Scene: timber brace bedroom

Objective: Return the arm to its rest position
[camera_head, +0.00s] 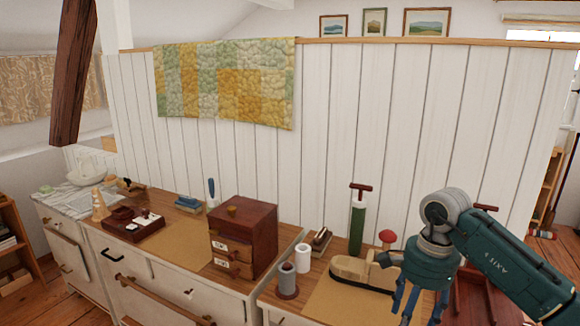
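My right arm (520,262) comes in from the right, bent over the right-hand end of the dresser. Its gripper (422,306) points down at the bottom of the camera_head view, with blue fingers spread apart. I see nothing held between them, though the fingertips run close to the lower picture edge. The gripper is just right of a wooden shoe-shaped piece (350,270) and hides part of what lies behind it. My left arm and gripper are not in view.
A green cylinder with a T-handle (357,226), a red knob (388,236), spools (287,280) and a brush (319,241) stand near the arm. A small drawer chest (243,238) is further left. A dark red wooden object (480,298) lies behind my arm. A panelled wall (350,120) closes the back.

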